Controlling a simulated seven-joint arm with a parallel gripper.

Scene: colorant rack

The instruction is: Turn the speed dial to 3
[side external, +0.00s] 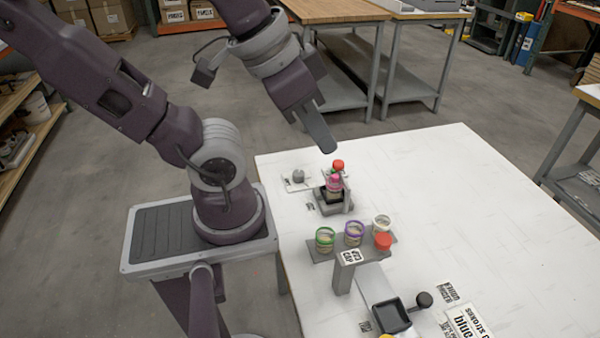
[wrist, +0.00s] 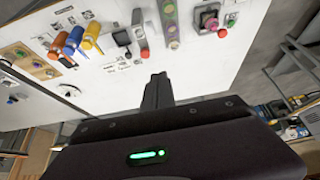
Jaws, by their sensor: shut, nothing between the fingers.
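A small grey round knob (side external: 298,176) on a white plate sits near the far left edge of the white table in the side view; it looks like the speed dial. Its markings are too small to read, so I cannot tell its setting. I cannot pick it out surely in the wrist view. My gripper (side external: 328,148) points down above the far end of the table, to the upper right of the knob in the picture and apart from it. In the wrist view my gripper (wrist: 158,80) has its dark fingers together, with nothing between them.
A red button (side external: 338,165) stands close to the gripper tip, and a dark device with a pink-topped stack (side external: 334,184) stands below it. A grey rack (side external: 319,250) holds jars with green, purple and white rims. The table's right side is clear.

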